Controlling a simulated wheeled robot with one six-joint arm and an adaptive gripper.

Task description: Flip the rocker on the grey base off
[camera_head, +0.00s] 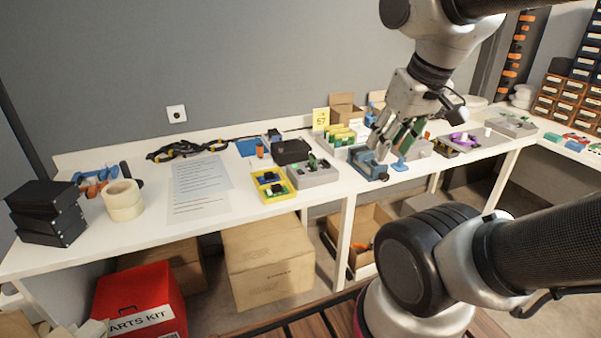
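A grey base (314,174) with small green and dark parts on top sits on the white bench near the middle. Its parts are too small for me to tell which is the rocker or which way it is tipped. Another grey base (511,127) with small parts lies at the right end. My gripper (390,147) points down over the bench, right of the middle grey base and apart from it. It is just above and behind a blue-grey clamp-like block (369,164). Its fingers look spread, with nothing clearly held.
A yellow base (269,187) with dark parts adjoins the middle grey base on the left. A black box (291,151) stands behind it. Green-and-yellow blocks (340,135) and a blue piece (400,164) are near my gripper.

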